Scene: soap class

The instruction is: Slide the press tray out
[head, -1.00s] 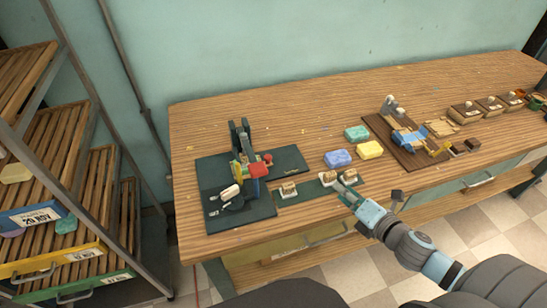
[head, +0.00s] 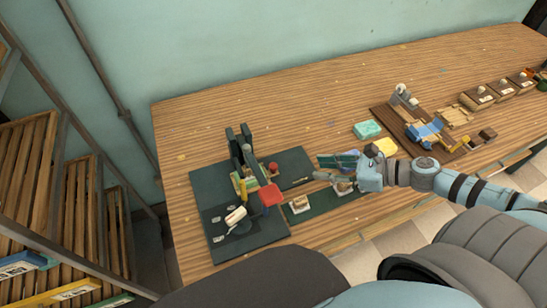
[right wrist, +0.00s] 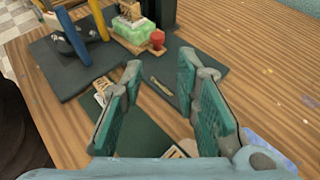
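The soap press (head: 241,150) stands on a dark mat at the left of the table. My right gripper (head: 326,168) is open and empty, right of the press and apart from the knob. In the right wrist view its two fingers (right wrist: 162,80) spread with the knob beyond them. My left gripper is not in view.
A green strip (head: 318,204) with small stamped blocks lies at the front edge. A teal soap (head: 367,129) and a yellow soap (head: 384,147) lie beyond my right gripper. A wooden board (head: 420,130) with tools is further right. The table behind the press is clear.

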